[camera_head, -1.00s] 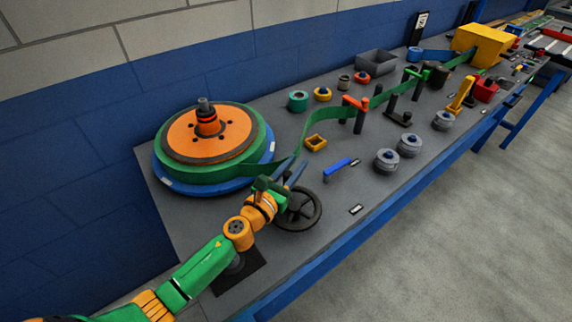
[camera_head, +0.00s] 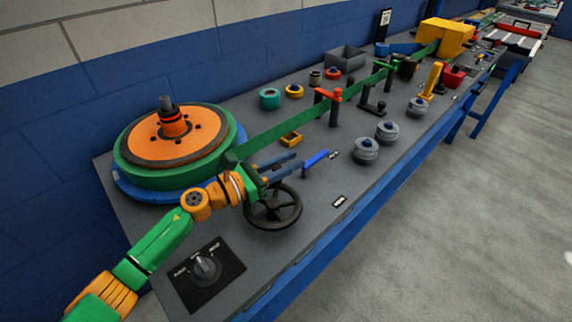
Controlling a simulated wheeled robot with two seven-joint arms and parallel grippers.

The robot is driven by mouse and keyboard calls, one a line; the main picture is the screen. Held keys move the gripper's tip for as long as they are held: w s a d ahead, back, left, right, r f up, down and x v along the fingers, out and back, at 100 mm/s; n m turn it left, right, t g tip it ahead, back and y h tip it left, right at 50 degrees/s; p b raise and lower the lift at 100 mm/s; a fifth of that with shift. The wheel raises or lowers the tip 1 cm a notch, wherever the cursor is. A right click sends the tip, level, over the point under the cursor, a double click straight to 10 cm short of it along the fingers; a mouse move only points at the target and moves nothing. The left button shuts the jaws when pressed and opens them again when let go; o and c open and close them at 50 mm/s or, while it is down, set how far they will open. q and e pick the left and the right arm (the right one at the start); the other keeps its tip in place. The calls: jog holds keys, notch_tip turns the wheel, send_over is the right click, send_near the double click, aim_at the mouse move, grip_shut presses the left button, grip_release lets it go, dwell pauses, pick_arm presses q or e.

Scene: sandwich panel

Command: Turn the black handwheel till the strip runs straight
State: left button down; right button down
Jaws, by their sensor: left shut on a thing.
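The black handwheel (camera_head: 274,210) stands at the near edge of the bench, its spokes and front rim clear to see. My left gripper (camera_head: 284,168) is at the wheel's far upper rim, shut on it; the exact contact is partly hidden by the gripper. The green strip (camera_head: 285,126) leaves the green coil (camera_head: 140,172) on the left and runs in a straight-looking line to the red-topped post (camera_head: 329,96), then on towards the yellow box (camera_head: 446,35). My right gripper is out of view.
A black dial (camera_head: 206,267) sits on a dark plate in front of the wheel. A blue lever (camera_head: 316,158) and a yellow square ring (camera_head: 291,139) lie close beyond the gripper. Grey rollers (camera_head: 365,150) stand along the right edge. The bench front around the wheel is clear.

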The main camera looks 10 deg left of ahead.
aim_at(273, 170)
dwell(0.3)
pick_arm(q)
jog(key=c, duration=0.7)
grip_release()
jog(key=shift+d, duration=0.15)
jog(key=b+v, duration=0.1)
jog(key=v, duration=0.2)
jog(key=b+v, duration=0.1)
jog(key=v, duration=0.2)
jog(key=shift+s+a+f, duration=0.2)
jog(key=shift+a, duration=0.05)
jog(key=shift+s+a+r, duration=0.1)
jog(key=shift+s+a, duration=0.1)
jog(key=shift+s, duration=0.05)
jog(key=shift+r, duration=0.1)
jog(key=shift+r, duration=0.1)
